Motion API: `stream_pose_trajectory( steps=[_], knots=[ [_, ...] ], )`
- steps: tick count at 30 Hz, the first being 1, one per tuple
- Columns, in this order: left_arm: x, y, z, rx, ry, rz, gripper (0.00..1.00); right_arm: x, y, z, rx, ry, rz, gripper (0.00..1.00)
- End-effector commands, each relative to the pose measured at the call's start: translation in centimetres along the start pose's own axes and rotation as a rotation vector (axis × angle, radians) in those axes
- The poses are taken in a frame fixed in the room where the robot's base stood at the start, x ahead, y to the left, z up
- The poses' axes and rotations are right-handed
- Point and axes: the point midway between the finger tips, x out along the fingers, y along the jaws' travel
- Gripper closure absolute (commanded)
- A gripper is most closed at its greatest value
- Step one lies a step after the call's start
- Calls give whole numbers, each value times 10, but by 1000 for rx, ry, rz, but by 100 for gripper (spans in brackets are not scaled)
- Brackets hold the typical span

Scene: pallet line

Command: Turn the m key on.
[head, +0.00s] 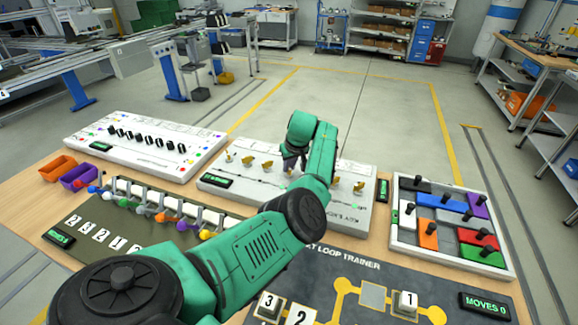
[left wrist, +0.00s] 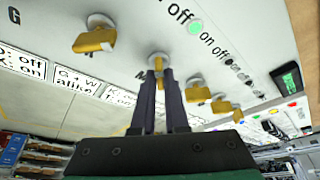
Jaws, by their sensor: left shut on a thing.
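The white key panel (head: 222,170) stands on the table with a row of yellow keys. My left gripper (head: 293,160) is over the middle of that row, and its own arm hides part of the panel. In the left wrist view the two dark fingers of my left gripper (left wrist: 160,88) are shut on a yellow key, the m key (left wrist: 159,73), in its round silver lock. Part of an M label shows beside it. The fingers hide most of this key, so its turn angle is unclear. My right gripper is not in view.
Neighbouring keys (left wrist: 95,41) and (left wrist: 195,93) sit close on both sides of the fingers. A green light (left wrist: 195,27) glows between "off" and "on" lettering. A knob panel (head: 150,145), a sliding-block tray (head: 402,235) and a loop board (head: 345,262) surround the key panel.

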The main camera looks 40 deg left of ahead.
Motion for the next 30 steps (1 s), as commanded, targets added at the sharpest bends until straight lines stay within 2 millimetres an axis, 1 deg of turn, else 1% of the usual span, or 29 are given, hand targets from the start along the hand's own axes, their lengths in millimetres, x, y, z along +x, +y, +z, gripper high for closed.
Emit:
stream_pose_trajectory(
  steps=[5, 11, 21, 27, 30],
  knots=[
    [-3, 0, -2, 35, 2, 14, 100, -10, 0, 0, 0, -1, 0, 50],
    [-6, -1, -3, 131, 2, 53, 100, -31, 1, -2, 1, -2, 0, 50],
    [-7, -3, -4, 406, 2, 164, 100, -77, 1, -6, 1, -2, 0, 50],
    [-5, -4, -5, 579, 3, 237, 100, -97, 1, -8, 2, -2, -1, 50],
    [-4, -4, -5, 667, 3, 274, 100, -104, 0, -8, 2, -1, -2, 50]
  ],
)
